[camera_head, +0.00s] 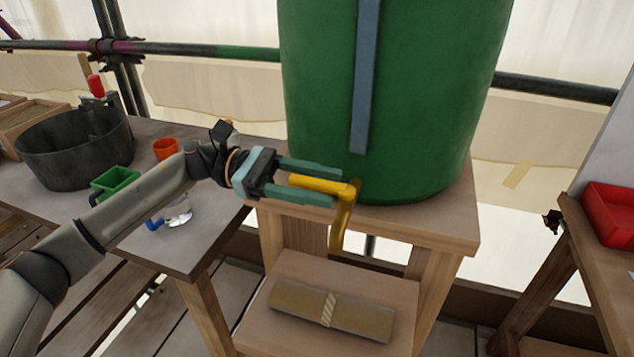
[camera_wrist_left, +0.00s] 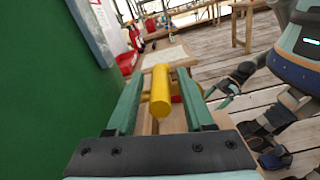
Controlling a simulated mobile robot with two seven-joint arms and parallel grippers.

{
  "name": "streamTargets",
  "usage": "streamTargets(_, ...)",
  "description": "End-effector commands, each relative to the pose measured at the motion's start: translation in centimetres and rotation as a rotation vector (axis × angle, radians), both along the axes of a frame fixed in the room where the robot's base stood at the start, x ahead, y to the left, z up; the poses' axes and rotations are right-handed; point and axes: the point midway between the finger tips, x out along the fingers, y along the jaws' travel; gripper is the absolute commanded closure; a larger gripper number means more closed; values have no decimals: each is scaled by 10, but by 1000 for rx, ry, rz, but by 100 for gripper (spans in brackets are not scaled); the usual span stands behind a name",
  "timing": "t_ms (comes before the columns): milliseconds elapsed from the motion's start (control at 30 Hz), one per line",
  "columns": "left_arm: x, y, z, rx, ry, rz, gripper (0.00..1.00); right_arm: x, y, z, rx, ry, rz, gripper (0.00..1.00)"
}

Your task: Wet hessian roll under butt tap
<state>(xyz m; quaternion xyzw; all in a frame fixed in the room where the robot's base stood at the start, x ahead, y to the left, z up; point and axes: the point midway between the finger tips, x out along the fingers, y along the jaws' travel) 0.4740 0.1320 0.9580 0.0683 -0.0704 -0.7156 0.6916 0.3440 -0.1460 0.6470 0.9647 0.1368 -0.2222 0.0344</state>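The hessian roll (camera_head: 365,317), tan and tied with a pale cord round its middle, lies on the low shelf of the butt's stand, below the tap. The green water butt (camera_head: 420,90) stands on top. Its yellow tap (camera_head: 343,222) sticks out at the front, with a lever pointing left. My left gripper (camera_head: 315,182) is open, one finger on each side of the lever. In the left wrist view the yellow lever end (camera_wrist_left: 161,92) sits between the fingers with gaps beside it. My right gripper (camera_wrist_left: 226,97) seems to show there, small and unclear.
A red bin (camera_head: 612,215) stands on the right table. The shelf's wooden stand (camera_head: 440,225) has legs on both sides.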

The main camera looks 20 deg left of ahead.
Motion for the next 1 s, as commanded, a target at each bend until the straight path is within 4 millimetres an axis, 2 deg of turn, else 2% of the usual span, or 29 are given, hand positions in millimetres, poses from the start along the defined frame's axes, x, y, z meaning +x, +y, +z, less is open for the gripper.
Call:
streamTargets(67, 0, 0, 0, 0, 0, 0, 58, 1, 0, 1, 0, -3, 0, 0)
streamTargets(433, 0, 0, 0, 0, 0, 0, 100, 3, 0, 4, -2, -14, 3, 0)
streamTargets(1000, 0, 0, 0, 0, 0, 0, 100, 3, -1, 4, -3, -15, 2, 0)
